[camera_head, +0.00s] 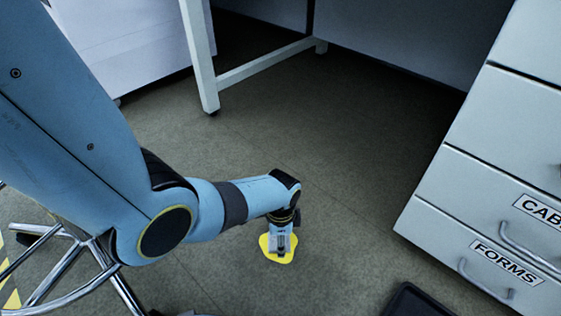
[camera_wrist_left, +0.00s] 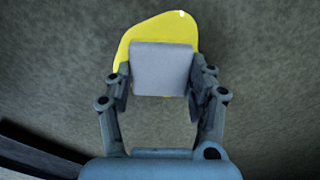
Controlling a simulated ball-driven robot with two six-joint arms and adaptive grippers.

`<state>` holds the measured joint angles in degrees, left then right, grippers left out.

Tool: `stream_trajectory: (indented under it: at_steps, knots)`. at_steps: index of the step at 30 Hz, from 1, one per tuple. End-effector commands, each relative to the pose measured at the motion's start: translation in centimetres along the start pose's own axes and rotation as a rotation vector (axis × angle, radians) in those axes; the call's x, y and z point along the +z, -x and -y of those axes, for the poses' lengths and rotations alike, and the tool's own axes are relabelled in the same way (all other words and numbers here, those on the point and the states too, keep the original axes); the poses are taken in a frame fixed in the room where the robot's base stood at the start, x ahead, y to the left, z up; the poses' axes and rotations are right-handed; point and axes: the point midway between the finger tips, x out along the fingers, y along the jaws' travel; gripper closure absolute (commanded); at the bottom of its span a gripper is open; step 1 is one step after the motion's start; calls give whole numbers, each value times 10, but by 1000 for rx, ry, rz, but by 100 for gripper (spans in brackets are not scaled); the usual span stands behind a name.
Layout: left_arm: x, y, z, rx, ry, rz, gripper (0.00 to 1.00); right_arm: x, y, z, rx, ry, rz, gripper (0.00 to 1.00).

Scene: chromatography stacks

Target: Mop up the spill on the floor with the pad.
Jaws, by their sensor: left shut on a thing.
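The spill is a bright yellow patch (camera_head: 272,255) on the floor, below the end of my left arm in the head view. In the left wrist view the yellow patch (camera_wrist_left: 160,30) shows beyond and around the pad. The pad (camera_wrist_left: 163,68) is a grey-white block between the fingers of my left gripper (camera_wrist_left: 160,85). My left gripper is shut on it. In the head view my left gripper (camera_head: 280,240) points down over the spill. The pad hides part of the spill, and I cannot tell whether the pad touches the floor. My right gripper is not in view.
A drawer cabinet (camera_head: 470,205) labelled FORMS stands at the right. A white table leg (camera_head: 200,60) stands at the back. A chrome stool base (camera_head: 75,265) is at the lower left. A black tray-like object (camera_head: 418,300) is at the bottom right. The floor between is clear.

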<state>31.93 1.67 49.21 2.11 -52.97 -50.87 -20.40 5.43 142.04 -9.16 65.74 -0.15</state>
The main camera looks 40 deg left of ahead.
Motion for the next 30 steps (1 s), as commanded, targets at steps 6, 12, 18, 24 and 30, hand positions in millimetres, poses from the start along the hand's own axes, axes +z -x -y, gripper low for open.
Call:
stream_trajectory:
  at_steps: [6, 12, 18, 24, 30]
  knots:
    - [1, -2, -1, 0, 0, 0, 61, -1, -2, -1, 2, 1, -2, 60]
    - [7, 0, -7, -1, 0, -1, 61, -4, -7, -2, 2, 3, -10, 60]
    - [14, -1, -14, 0, 0, 0, 61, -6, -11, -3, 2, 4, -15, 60]
    - [14, -2, -14, 1, 0, 0, 61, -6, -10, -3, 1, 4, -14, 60]
    - [10, -3, -10, 0, 0, 0, 61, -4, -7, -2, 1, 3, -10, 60]
